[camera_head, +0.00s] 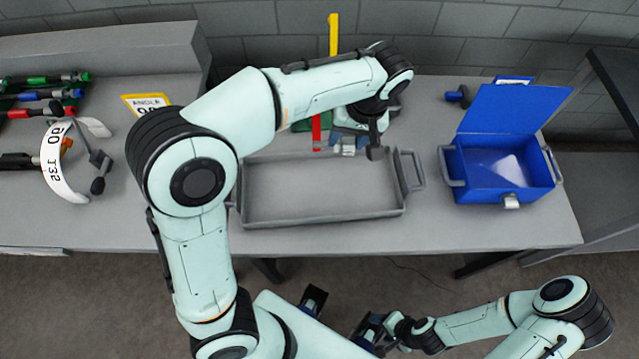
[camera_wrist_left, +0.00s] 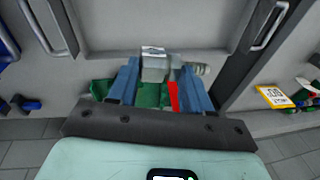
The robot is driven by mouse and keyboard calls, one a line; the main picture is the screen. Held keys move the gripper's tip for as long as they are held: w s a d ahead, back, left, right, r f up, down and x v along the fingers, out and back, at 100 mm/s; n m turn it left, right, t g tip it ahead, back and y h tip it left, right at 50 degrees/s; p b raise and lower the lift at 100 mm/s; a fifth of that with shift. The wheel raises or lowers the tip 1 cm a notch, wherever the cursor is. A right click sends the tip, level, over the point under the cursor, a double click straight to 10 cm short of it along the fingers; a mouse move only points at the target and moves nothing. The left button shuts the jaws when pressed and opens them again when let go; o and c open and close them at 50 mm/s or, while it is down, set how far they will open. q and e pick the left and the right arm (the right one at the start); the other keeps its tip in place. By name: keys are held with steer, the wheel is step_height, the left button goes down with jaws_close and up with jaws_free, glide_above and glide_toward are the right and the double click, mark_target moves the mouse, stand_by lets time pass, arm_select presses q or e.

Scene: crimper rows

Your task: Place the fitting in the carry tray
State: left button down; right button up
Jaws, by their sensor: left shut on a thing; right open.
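The fitting (camera_head: 346,148) is a small light-grey block, and the left wrist view shows it with a pale label and a ribbed end (camera_wrist_left: 154,66). My left gripper (camera_head: 350,138) is shut on it, with blue fingers on either side in the left wrist view (camera_wrist_left: 158,82). The fitting appears at the far rim of the grey carry tray (camera_head: 320,221); its height above the rim is unclear. My right gripper (camera_head: 367,330) is open, low in the head view, away from the table.
A blue box (camera_head: 487,187) with its lid raised stands right of the tray. Green and red items (camera_head: 316,130) lie behind the tray. Table between tray and box is clear.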

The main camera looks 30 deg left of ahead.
arm_select(q)
steer(key=d+x, duration=0.1)
steer(key=x, duration=0.5)
steer(key=d+b+x, duration=0.1)
steer(key=x, duration=0.5)
steer(key=d+b+x, duration=0.1)
steer(key=d+x, duration=0.1)
steer(key=x, duration=0.4)
steer(key=shift+a+f, duration=0.1)
steer(key=shift+f, duration=0.6)
arm_select(e)
steer(key=f, duration=0.1)
steer(key=s+f, duration=0.1)
steer(key=shift+f, duration=0.3)
arm_select(q)
steer(key=shift+f+b, duration=0.2)
steer(key=shift+b, duration=0.1)
steer(key=shift+c, duration=2.4)
jaws_free()
steer(key=shift+r, duration=0.1)
arm_select(e)
steer(key=shift+f, duration=0.1)
arm_select(q)
steer(key=shift+r, duration=0.1)
